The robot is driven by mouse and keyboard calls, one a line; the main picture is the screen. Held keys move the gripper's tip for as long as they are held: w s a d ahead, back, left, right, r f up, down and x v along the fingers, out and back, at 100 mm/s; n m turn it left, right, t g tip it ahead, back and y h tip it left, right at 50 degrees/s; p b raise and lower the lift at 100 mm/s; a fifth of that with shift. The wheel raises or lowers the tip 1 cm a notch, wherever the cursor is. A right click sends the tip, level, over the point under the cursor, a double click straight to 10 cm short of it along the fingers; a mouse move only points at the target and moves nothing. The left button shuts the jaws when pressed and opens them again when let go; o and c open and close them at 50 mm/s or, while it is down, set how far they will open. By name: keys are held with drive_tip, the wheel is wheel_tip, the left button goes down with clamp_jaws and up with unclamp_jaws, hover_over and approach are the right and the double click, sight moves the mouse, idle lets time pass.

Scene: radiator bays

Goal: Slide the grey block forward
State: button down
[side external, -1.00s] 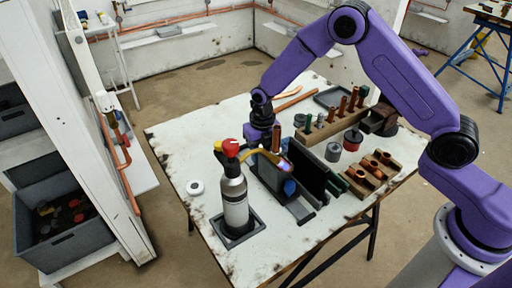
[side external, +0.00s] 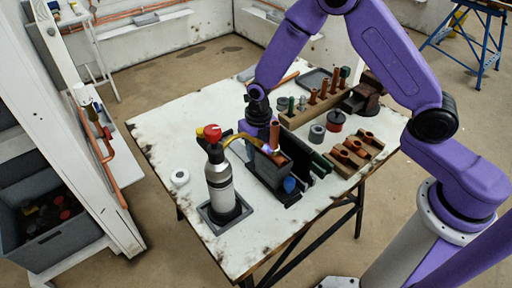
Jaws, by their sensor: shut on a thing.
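The grey block (side external: 266,170) is in the middle of the table, with a reddish-brown top and an upright copper tube (side external: 275,137) standing at its far end. Dark walls (side external: 295,155) stand along its right side. My gripper (side external: 259,119) is low at the block's far end, behind the copper tube. It is shut on the block, though its fingertips are mostly hidden. A gas torch (side external: 219,187) with a red knob stands to the left in a grey tray. Its curved nozzle (side external: 240,138) points at the tube, and a bluish flame glows by the tube.
A blue part (side external: 289,185) sits at the block's near end. A wooden rack (side external: 309,112) of fittings, a grey roll (side external: 317,133), a red tin (side external: 335,120) and a wooden holder (side external: 352,150) stand to the right. A white roll (side external: 180,177) lies left.

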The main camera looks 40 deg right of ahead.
drive_tip(key=c, duration=0.8)
unclamp_jaws()
drive_tip(key=shift+s+a, duration=0.15)
drive_tip(key=shift+s, duration=0.25)
wheel_tip(320, 180, up, 18)
drive_tip(key=shift+w+d+f, duration=0.15)
drive_tip(key=shift+d+f, duration=0.1)
drive_tip(key=s+d+m, duration=0.3)
drive_tip(key=s+m, duration=0.4)
drive_tip(key=s, duration=0.2)
drive_tip(key=s+d+r+m, duration=0.1)
drive_tip(key=s+d+m, duration=0.3)
drive_tip(key=s+m, duration=0.3)
drive_tip(key=s+d+m, duration=0.3)
drive_tip(key=s+m, duration=0.4)
drive_tip(key=s, duration=0.6)
drive_tip(key=shift+d+r+m, duration=0.2)
drive_tip(key=shift+r+m, duration=0.1)
